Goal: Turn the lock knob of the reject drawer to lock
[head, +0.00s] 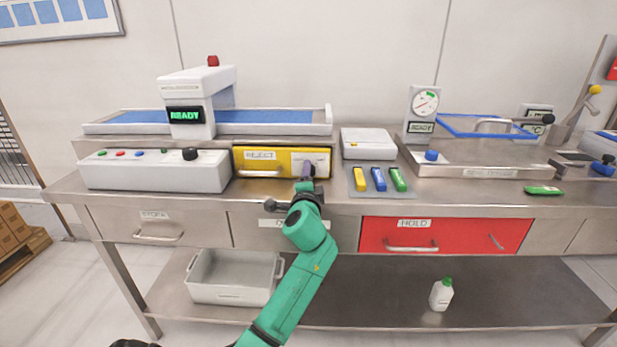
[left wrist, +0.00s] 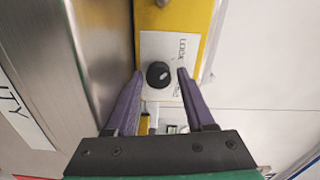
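The yellow reject drawer (head: 257,170) is closed under the conveyor, with a bar handle on its left. Its black round lock knob (left wrist: 158,75) sits on a white plate with a LOCK label (left wrist: 181,48) in the left wrist view. A light mark shows on the knob's face; its exact setting is hard to read. My left gripper (head: 308,173) is at the drawer's right end and hides the knob in the head view. In the left wrist view its purple fingers are open on either side of the knob, with a gap each side. My right gripper is not in view.
The conveyor unit (head: 196,85) with a READY display stands above the drawer. A control box (head: 155,171) is to the left. A white box (head: 368,143) and several coloured sticks (head: 378,179) lie to the right. The red HOLD drawer (head: 446,236) is below.

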